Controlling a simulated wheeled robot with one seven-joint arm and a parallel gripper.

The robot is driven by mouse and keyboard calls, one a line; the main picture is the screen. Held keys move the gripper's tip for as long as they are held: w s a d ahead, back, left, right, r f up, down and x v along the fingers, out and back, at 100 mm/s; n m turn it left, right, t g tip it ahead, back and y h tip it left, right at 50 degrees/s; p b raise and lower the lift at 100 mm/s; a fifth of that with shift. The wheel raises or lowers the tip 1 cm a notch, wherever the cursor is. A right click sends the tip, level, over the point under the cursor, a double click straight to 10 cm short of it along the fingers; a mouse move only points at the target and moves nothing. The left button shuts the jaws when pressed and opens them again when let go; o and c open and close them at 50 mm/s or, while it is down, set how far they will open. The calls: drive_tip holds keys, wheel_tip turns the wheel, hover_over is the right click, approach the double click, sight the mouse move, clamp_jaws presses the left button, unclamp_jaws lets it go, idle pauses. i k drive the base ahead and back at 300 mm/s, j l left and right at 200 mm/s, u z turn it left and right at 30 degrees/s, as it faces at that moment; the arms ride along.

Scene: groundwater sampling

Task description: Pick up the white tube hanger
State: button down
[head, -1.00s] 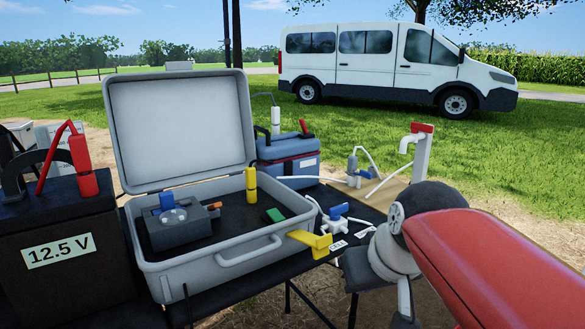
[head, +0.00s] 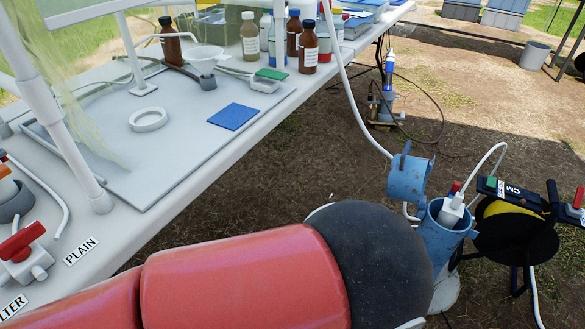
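I cannot single out the white tube hanger for certain. A white block with a red top (head: 453,207) sits in the mouth of an open blue well pipe (head: 440,243) at the right. A thin white tube arcs up from beside it to the right. The blue well cap (head: 408,178) stands tilted open to the left of the block. My red arm, with a dark round joint, crosses the lower middle of the head view and covers part of the ground left of the well. My gripper is not in view.
A black and yellow reel (head: 508,222) stands right of the well. A long white table (head: 200,170) fills the left, with several bottles, a blue mat (head: 233,116) and a white ring (head: 148,119). A white hose hangs from the table towards the well. Bare ground lies between.

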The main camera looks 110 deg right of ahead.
sight(455, 207)
drive_tip(key=z, duration=0.45)
drive_tip(key=k+z, duration=0.1)
drive_tip(key=z, duration=0.35)
drive_tip(key=k+z, duration=0.1)
drive_tip(key=z, duration=0.8)
drive_tip(key=k+l+z, duration=0.1)
drive_tip(key=z, duration=0.75)
drive_tip(key=j+z, duration=0.15)
drive_tip(key=z, duration=0.75)
drive_tip(key=j+z, duration=0.15)
drive_tip(key=z, duration=0.3)
drive_tip(key=j+z, duration=0.1)
drive_tip(key=z, duration=0.35)
drive_tip(key=j+z, duration=0.1)
drive_tip(key=z, duration=0.8)
drive_tip(key=i+l+u, duration=0.6)
drive_tip(key=l+u, duration=0.2)
drive_tip(key=i+l+u, duration=0.2)
drive_tip(key=l+u, duration=0.15)
drive_tip(key=l, duration=0.1)
